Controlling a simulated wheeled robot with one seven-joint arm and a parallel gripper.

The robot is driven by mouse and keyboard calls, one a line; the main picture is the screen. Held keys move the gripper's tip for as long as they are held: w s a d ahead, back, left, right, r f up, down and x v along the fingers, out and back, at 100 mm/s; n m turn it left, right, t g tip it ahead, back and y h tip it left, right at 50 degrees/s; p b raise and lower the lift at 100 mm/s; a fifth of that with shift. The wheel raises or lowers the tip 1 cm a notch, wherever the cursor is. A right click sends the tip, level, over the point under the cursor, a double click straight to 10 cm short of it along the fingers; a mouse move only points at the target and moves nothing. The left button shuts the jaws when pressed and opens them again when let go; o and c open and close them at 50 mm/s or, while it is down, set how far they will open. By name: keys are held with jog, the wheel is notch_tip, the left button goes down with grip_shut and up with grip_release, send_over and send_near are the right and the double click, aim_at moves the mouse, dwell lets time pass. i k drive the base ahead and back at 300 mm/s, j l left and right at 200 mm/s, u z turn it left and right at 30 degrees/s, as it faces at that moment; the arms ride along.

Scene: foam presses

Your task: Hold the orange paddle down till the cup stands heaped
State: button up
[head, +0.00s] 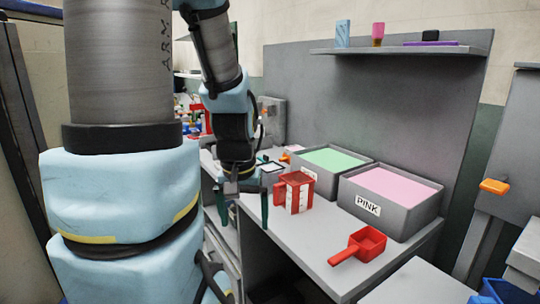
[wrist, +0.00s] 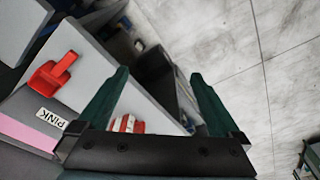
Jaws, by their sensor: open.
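An orange paddle (head: 494,186) sticks out from a grey machine at the right edge of the head view; the space beneath it is partly cut off. A red and white marked cup (head: 296,192) with a handle stands upright on the grey bench; its contents are unclear. It also shows between my fingers in the wrist view (wrist: 127,124), partly hidden by the gripper's body. My gripper (head: 250,226) hangs fingers down at the bench's front edge, left of the cup and far from the paddle. Its green fingers (wrist: 160,75) are apart with nothing held.
A bin of pink material (head: 390,212) and a bin of green material (head: 368,157) stand behind the cup. A red scoop (head: 368,242) lies at the bench's front right. A blue container (head: 492,292) is at the lower right. A shelf (head: 400,50) hangs above.

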aim_at(498, 187)
jog(key=z, duration=1.8)
